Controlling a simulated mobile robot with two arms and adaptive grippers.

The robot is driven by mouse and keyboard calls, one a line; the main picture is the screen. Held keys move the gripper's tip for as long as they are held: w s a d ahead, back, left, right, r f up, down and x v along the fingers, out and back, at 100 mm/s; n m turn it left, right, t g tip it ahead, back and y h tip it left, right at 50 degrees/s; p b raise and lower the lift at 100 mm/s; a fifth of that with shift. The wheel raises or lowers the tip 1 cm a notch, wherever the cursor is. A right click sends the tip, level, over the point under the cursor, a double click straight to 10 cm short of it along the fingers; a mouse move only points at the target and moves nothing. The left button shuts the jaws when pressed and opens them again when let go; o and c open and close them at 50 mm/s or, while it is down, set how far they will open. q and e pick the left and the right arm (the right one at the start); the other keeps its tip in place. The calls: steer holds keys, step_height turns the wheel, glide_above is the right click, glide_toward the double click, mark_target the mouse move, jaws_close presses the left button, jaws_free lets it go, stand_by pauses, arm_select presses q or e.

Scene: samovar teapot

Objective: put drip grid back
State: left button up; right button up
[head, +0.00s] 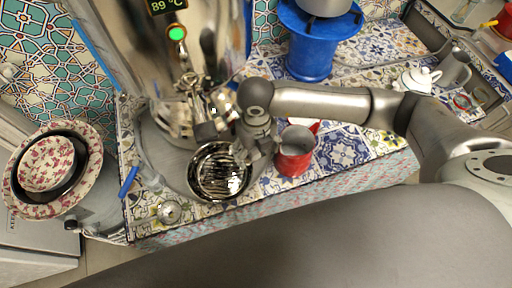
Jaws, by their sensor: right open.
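The drip grid (221,177) is a round dark slatted disc in a shiny round tray at the foot of the samovar, in the middle of the head view. It appears to lie within the tray's rim; whether it is fully seated I cannot tell. The samovar (110,35) is a tall polished metal body with a green light and a display. My right gripper (222,128) is open and empty, above the back edge of the grid and near the samovar's tap. Its fingertips partly cover the tap area. My left gripper is not in view.
A red mug (295,150) stands close to the right of the tray, near my right wrist. A blue stand (310,45) is behind. A white teapot (416,79) stands at the back right. Patterned bowls (85,170) are at the left. A small glass lid (169,211) lies near the counter's front edge.

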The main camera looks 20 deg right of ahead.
steer(key=shift+r, duration=0.1)
steer(key=shift+r+p, duration=0.3)
steer(key=shift+p, duration=0.1)
steer(key=shift+r+p, duration=0.4)
steer(key=shift+p, duration=0.05)
step_height(320, 180, up, 12)
steer(key=b, duration=0.2)
steer(key=shift+f+b, duration=0.2)
steer(key=shift+b, duration=0.2)
steer(key=shift+s+f, duration=0.1)
steer(key=shift+s, duration=0.05)
